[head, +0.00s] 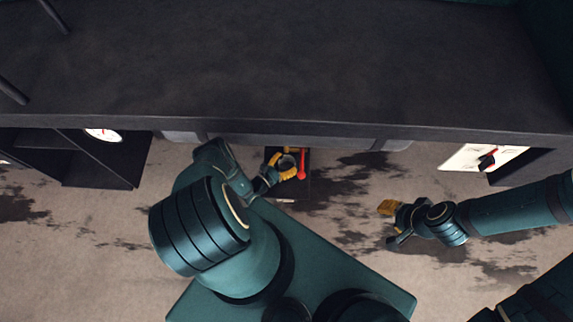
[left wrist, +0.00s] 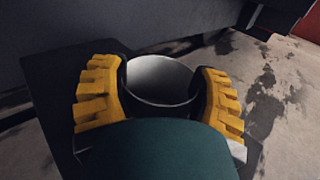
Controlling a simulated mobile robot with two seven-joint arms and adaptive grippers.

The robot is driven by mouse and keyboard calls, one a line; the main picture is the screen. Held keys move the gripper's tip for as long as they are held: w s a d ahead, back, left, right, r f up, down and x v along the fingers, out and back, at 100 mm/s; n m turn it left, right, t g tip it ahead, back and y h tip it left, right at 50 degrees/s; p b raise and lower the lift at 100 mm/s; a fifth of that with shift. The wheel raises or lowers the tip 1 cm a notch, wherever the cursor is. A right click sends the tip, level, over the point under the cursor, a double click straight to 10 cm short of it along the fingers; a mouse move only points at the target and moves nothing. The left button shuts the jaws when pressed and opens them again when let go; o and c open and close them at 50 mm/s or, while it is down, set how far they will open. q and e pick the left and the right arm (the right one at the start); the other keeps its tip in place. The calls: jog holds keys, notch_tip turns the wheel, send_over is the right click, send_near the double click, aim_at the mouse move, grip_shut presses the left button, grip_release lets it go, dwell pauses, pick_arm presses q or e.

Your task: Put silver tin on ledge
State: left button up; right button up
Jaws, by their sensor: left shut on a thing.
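The silver tin (left wrist: 160,78) sits between the yellow-padded fingers of my left gripper (left wrist: 162,98), which is shut on it. I see its round silver top from above; my gripper hides its near side. In the head view the tin (head: 287,161) is small and partly covered by my left gripper (head: 284,165), over a small dark stand (head: 296,190). I cannot tell whether it touches the stand. A long dark surface, which may be the ledge (head: 300,70), crosses the upper head view. My right gripper (head: 393,224) looks open and empty over the floor.
A red object (head: 302,165) is beside the tin at the stand. A dark cabinet with a white dial (head: 103,135) is at the left. A white panel with a red and black knob (head: 486,158) is at the right. Stained floor (head: 350,200) lies open between.

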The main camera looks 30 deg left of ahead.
pick_arm(q)
jog(key=shift+f, duration=0.55)
jog(key=o, duration=1.3)
jog(key=v, duration=1.2)
jog(key=shift+a+r+p, duration=0.1)
jog(key=shift+p, duration=0.2)
jog(key=shift+r, duration=0.1)
